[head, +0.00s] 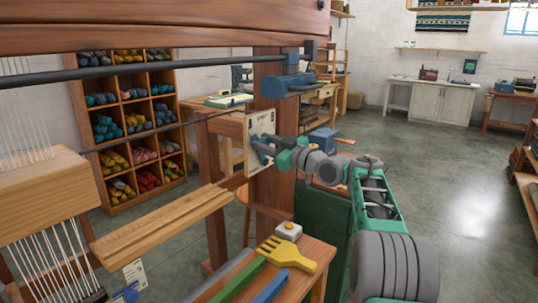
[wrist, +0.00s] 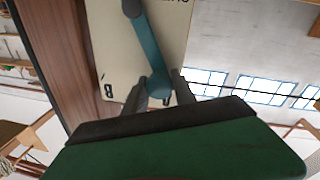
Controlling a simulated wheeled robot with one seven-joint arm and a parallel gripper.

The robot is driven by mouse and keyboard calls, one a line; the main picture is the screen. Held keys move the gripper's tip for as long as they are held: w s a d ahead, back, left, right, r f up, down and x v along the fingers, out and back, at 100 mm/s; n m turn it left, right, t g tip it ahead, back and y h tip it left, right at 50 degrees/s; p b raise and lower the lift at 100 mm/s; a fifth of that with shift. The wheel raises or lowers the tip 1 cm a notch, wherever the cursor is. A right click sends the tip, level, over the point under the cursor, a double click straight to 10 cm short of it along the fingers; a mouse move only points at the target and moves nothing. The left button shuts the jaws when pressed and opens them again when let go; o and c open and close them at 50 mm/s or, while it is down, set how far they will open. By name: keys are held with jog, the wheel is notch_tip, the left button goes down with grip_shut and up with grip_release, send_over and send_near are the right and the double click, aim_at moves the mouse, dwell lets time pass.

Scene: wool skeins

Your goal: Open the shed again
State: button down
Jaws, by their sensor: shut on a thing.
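The loom's wooden post (head: 273,185) carries a cream plate (head: 262,122) with a blue-teal lever (head: 259,146) on its face. In the wrist view the lever (wrist: 155,45) runs down the plate (wrist: 115,50) from a round grey pivot to a knob at its lower end. My gripper (head: 272,152) reaches the lever from the right and is shut on the knob; in the wrist view its dark fingers (wrist: 158,88) stand on both sides of it. Part of the plate's lettering is cut off. White warp threads (head: 22,95) and a wooden block (head: 45,195) show at the left.
A bench (head: 300,262) with a yellow comb-like tool (head: 285,255), a green bar (head: 240,280) and a blue bar (head: 270,288) stands below my arm. A shelf of skeins (head: 111,193) stands behind the loom. The floor (head: 450,175) at the right is clear.

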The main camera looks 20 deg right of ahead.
jog(key=shift+s+a+f+n+b, duration=0.2)
jog(key=shift+n+b, duration=0.1)
jog(key=shift+b, duration=0.1)
jog(key=c, duration=1)
grip_release()
jog(key=shift+r, duration=0.1)
jog(key=v, duration=0.7)
jog(key=shift+s+d, duration=0.2)
jog(key=shift+s, duration=0.05)
